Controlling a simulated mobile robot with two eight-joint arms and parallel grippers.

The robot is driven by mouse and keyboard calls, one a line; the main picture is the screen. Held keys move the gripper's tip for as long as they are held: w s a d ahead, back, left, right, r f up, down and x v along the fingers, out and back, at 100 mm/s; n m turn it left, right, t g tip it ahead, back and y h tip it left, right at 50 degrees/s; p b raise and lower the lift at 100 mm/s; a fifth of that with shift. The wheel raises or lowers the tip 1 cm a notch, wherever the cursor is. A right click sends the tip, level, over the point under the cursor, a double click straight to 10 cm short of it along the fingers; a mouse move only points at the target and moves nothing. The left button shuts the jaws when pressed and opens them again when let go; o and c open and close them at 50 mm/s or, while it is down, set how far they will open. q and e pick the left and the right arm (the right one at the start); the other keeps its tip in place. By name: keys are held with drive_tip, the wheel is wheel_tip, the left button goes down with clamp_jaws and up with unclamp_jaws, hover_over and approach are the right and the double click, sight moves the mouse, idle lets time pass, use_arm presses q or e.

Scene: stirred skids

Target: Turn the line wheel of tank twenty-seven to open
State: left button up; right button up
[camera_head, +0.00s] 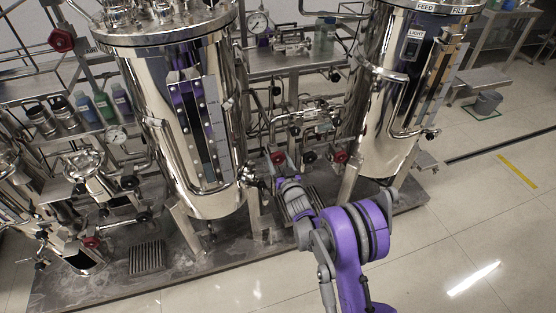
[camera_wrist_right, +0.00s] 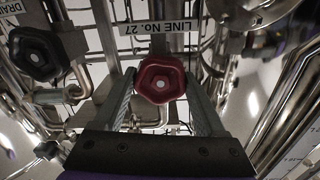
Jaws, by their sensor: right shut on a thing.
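The line wheel (camera_wrist_right: 160,79) is a dark red, lobed knob. In the right wrist view it sits between the two fingers of my right gripper (camera_wrist_right: 161,90), which is shut on it. An upside-down plate (camera_wrist_right: 165,28) reading "LINE No." and a number that looks like 27 is just above it in that view. In the head view the red wheel (camera_head: 278,157) is low between the two large tanks, and my right gripper (camera_head: 282,174) reaches it, its fingers hard to make out. My left gripper is not in view.
A black drain wheel (camera_wrist_right: 37,54) is close beside the red one. Another red wheel (camera_head: 340,157) is farther right. Shiny tanks (camera_head: 185,120) (camera_head: 390,100) stand on both sides, with pipes around. Open floor (camera_head: 470,220) is at the right.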

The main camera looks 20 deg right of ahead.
drive_tip(key=n+b, duration=0.1)
drive_tip(key=n, duration=0.3)
drive_tip(key=shift+a, duration=0.1)
drive_tip(key=n, duration=0.4)
drive_tip(key=shift+b, duration=0.3)
drive_tip(key=n, duration=0.3)
drive_tip(key=shift+a+n+b, duration=0.1)
drive_tip(key=shift+n+b, duration=0.2)
drive_tip(key=shift+n, duration=1.8)
drive_tip(key=o, duration=1.3)
drive_tip(key=shift+s, duration=0.1)
